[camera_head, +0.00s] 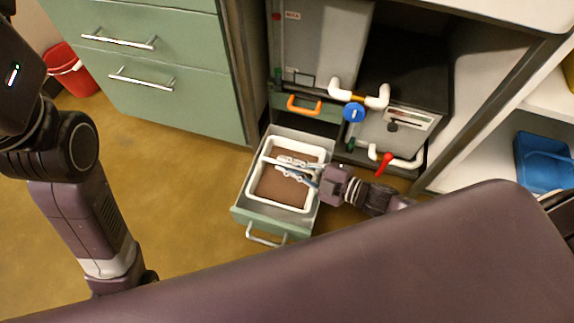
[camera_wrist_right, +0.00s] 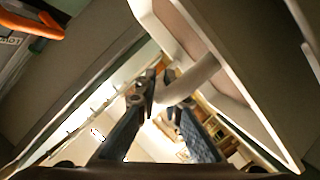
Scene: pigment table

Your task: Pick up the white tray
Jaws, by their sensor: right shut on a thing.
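The white tray (camera_head: 313,154) is rectangular with a raised white rim and a brown inside. It sits in the pulled-out drawer (camera_head: 240,195) in the camera_head view. My right gripper (camera_head: 284,167) reaches over the tray from the right and is shut on a part of it. In the camera_wrist_right view, a white bar of the tray (camera_wrist_right: 196,78) lies between the fingers of the right gripper (camera_wrist_right: 166,98), and the tray's pale rim fills the upper right. The fingers hide part of the tray. My left arm shows at the left, but its gripper is not in view.
The drawer has a green front and a metal handle (camera_head: 266,239). Behind it stands a grey machine with white pipes, a blue valve (camera_head: 353,112) and a red valve (camera_head: 387,160). A blue container (camera_head: 543,160) sits on the right shelf. Floor left of the drawer is clear.

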